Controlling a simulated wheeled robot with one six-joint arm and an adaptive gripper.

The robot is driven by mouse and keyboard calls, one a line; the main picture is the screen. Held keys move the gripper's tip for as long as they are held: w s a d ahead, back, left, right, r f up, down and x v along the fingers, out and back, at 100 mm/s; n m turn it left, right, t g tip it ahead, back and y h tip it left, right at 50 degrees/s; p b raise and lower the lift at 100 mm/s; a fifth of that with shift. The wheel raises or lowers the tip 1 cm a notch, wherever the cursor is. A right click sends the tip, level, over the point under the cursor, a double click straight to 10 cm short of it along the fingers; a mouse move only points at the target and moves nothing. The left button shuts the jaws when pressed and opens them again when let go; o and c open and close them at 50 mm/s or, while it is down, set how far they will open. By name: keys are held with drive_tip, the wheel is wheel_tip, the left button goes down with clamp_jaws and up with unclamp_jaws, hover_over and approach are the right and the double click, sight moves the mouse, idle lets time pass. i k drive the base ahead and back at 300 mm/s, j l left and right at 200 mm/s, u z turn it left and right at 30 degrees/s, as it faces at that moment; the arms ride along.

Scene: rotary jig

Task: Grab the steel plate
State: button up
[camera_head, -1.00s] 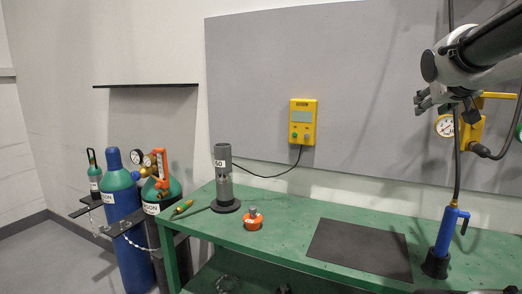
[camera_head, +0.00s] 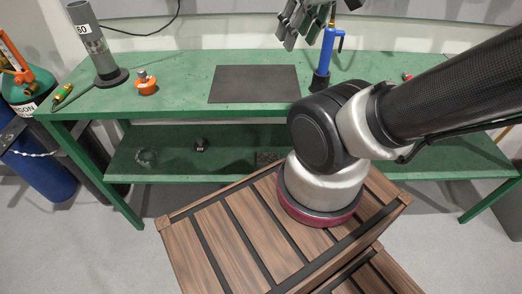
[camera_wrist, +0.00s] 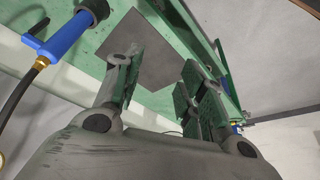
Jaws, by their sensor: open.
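A flat dark grey rectangular sheet (camera_head: 254,84) lies on the green bench top; it looks like a plate or a mat, and I cannot tell which. It also shows in the wrist view (camera_wrist: 155,55), beyond and between my fingers. A small dark speckled flat piece (camera_head: 270,158) lies on the lower shelf, partly hidden by my arm. My gripper (camera_head: 304,22) is open and empty above the back right of the sheet, cut off by the top of the head view. Both fingers of my gripper (camera_wrist: 160,82) show in the wrist view, apart from the sheet.
A blue torch (camera_head: 327,55) stands upright just right of the sheet. An orange-based piece (camera_head: 146,83) and a grey cylinder (camera_head: 95,45) stand to the left. The lower shelf holds a clear round object (camera_head: 146,157) and a small dark part (camera_head: 200,145). The bench (camera_head: 185,80) is otherwise mostly clear.

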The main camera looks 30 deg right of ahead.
sight(263, 159)
drive_tip(key=k+z, duration=1)
drive_tip(key=z, duration=0.15)
drive_tip(key=k+l+z, duration=0.35)
drive_tip(key=i+j, duration=0.1)
